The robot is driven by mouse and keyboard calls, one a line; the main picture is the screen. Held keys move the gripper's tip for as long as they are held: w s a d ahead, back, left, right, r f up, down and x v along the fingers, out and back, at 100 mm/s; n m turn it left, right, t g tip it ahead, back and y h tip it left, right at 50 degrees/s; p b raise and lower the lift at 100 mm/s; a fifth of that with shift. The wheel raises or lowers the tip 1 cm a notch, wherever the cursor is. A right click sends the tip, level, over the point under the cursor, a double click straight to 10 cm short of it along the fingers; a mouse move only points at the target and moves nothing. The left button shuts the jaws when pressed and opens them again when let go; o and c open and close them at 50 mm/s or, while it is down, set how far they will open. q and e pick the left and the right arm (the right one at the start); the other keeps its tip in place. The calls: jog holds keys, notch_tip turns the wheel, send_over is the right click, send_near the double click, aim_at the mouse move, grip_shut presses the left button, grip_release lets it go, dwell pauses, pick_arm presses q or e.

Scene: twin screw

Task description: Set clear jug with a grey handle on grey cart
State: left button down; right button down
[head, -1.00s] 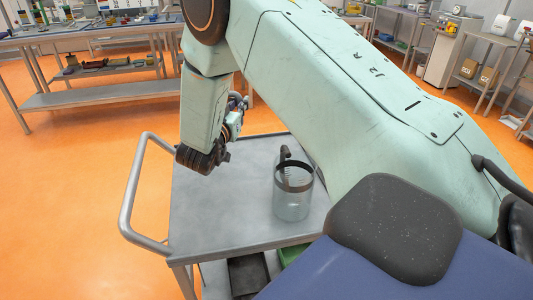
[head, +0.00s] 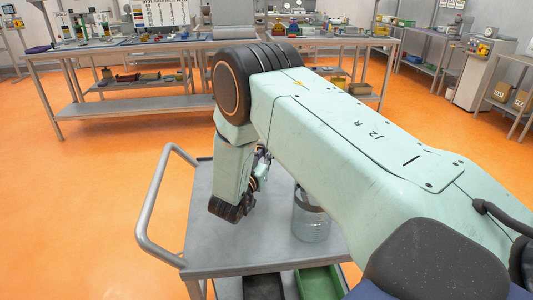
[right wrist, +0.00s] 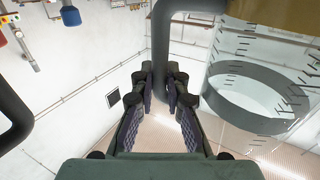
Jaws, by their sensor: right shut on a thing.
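The clear jug (head: 311,224) appears upright over the top of the grey cart (head: 225,244), near its right side; I cannot tell for sure whether its base touches. My right arm hides its upper part in the head view. In the right wrist view the jug's clear wall (right wrist: 262,95) with dark marks fills the right side. Its grey handle (right wrist: 162,40) runs down between the fingers of my right gripper (right wrist: 163,88), which is shut on it. My left gripper is not in view.
The cart's curved push rail (head: 150,205) stands at its left. A green bin (head: 318,283) and a dark bin (head: 264,287) sit below the top. A loaded workbench (head: 140,45) is at the back. The orange floor (head: 90,190) at left is clear.

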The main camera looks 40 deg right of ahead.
jog(key=shift+w+a+r, duration=0.1)
jog(key=shift+w+a, duration=0.05)
jog(key=shift+a, duration=0.05)
jog(key=c, duration=1.6)
grip_release()
jog(key=shift+s+d+f, duration=0.2)
jog(key=shift+d+f, duration=0.05)
jog(key=shift+d, duration=0.05)
jog(key=shift+o, duration=1.2)
jog(key=shift+w+a, duration=0.1)
jog(key=shift+a, duration=0.1)
jog(key=shift+d+r, duration=0.15)
jog(key=shift+r, duration=0.05)
jog(key=v, duration=1.2)
jog(key=shift+p, duration=0.45)
